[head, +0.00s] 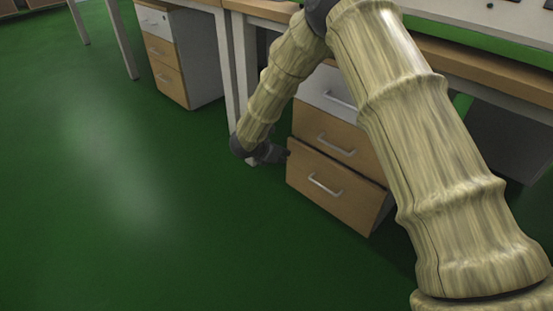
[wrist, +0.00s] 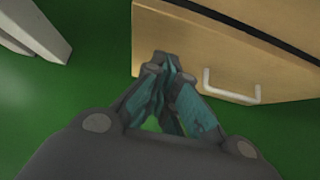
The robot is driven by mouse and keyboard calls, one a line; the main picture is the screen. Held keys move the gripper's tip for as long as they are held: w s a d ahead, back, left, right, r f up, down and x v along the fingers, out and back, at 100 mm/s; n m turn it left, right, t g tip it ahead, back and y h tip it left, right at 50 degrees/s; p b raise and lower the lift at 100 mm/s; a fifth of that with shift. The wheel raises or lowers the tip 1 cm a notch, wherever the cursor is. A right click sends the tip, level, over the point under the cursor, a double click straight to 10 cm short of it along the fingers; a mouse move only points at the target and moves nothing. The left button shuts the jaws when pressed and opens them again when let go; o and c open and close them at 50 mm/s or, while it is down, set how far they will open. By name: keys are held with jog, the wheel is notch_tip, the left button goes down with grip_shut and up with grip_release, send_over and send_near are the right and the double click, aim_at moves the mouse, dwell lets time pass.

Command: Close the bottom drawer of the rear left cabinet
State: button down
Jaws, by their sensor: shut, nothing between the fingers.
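A cabinet with a white top drawer (head: 327,92) and wooden lower drawers stands under the bench in the head view. Its bottom drawer (head: 335,200) sticks out past the drawers above and has a metal handle (head: 325,185). My gripper (head: 284,154) is at the upper left corner of that drawer's front. In the wrist view my gripper (wrist: 164,62) is shut and empty, its tips at the edge of the wooden drawer front (wrist: 200,45). The handle (wrist: 232,88) is to the right of the fingers. I cannot tell if the tips touch the wood.
Another cabinet (head: 165,65) stands further back left, its drawers looking shut. A white bench leg (head: 236,80) is just left of the near cabinet; a pale leg also shows in the wrist view (wrist: 35,30). The green floor (head: 120,210) at left is clear.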

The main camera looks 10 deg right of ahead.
aim_at(297, 152)
jog(key=shift+w+d+r+b, duration=0.15)
jog(key=shift+w+d+b, duration=0.95)
jog(key=shift+d, duration=0.35)
jog(key=shift+d+p, duration=0.1)
jog(key=shift+p, duration=0.45)
